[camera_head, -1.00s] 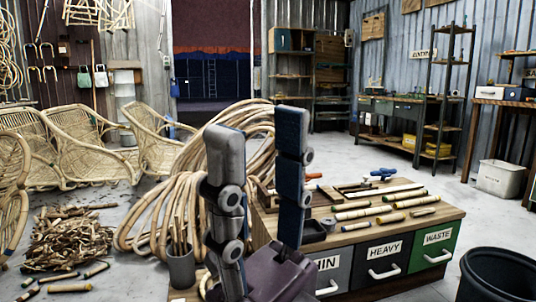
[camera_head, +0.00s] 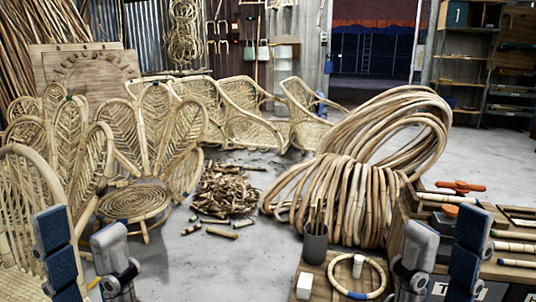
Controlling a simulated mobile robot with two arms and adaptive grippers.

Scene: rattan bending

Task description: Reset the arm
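My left gripper (camera_head: 80,230) stands at the lower left with its two blue-and-grey fingers pointing up and apart. It is open and nothing shows between the fingers; a rattan chair is behind it. My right gripper (camera_head: 447,226) stands at the lower right in front of the workbench (camera_head: 395,240), fingers up and apart, open and empty. Both wrists and arms are cut off by the bottom edge or hidden.
A low bench top (camera_head: 330,285) holds a dark cup of sticks (camera_head: 315,240), a rattan ring (camera_head: 375,265) and a white block (camera_head: 305,285). A large rattan coil (camera_head: 345,195) and an offcut pile (camera_head: 228,190) lie behind. Rattan chairs (camera_head: 140,195) fill the left. Grey floor (camera_head: 205,250) is open between.

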